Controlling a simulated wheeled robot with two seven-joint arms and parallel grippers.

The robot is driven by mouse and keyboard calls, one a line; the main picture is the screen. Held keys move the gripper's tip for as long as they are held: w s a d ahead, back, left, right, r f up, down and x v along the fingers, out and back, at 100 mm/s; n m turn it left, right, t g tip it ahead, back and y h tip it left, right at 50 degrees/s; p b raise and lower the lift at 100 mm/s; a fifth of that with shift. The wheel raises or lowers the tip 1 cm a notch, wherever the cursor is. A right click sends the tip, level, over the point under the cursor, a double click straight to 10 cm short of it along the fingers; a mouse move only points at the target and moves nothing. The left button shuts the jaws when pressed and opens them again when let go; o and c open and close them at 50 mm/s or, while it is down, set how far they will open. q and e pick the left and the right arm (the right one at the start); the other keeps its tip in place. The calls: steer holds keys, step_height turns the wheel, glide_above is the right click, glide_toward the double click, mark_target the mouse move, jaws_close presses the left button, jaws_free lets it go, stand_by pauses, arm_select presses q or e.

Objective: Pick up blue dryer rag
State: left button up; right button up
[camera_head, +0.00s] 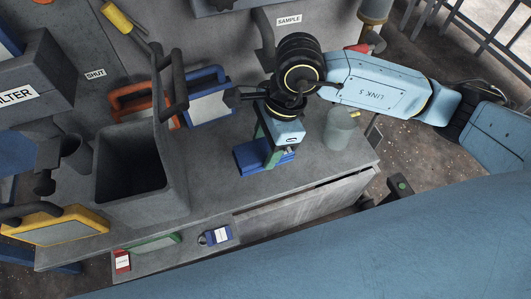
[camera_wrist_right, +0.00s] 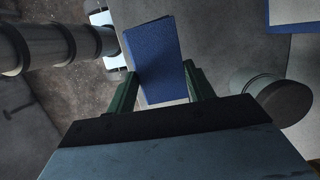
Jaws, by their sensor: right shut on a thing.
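The blue dryer rag (camera_head: 254,157) is a flat, folded blue piece on the grey bench, near its front edge in the head view. My right gripper (camera_head: 270,154) points down over it, with its green fingers shut on the rag. In the right wrist view the rag (camera_wrist_right: 160,62) stands between the two green fingers (camera_wrist_right: 162,92). I cannot tell whether the rag is clear of the bench top. My left gripper is not in view.
A grey cylindrical container (camera_head: 339,130) stands close to the right of my right gripper. A blue-handled screen (camera_head: 207,106), an orange-handled frame (camera_head: 140,97) and a grey open bin (camera_head: 131,181) are to the left. A yellow-framed screen (camera_head: 57,227) lies at the far left.

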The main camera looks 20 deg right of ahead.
steer(key=shift+r, duration=0.95)
steer(key=s+p, duration=0.9)
steer(key=s, duration=1)
steer(key=shift+s+d+f+p, duration=0.2)
steer(key=shift+s+d+p, duration=0.15)
steer(key=shift+p, duration=0.05)
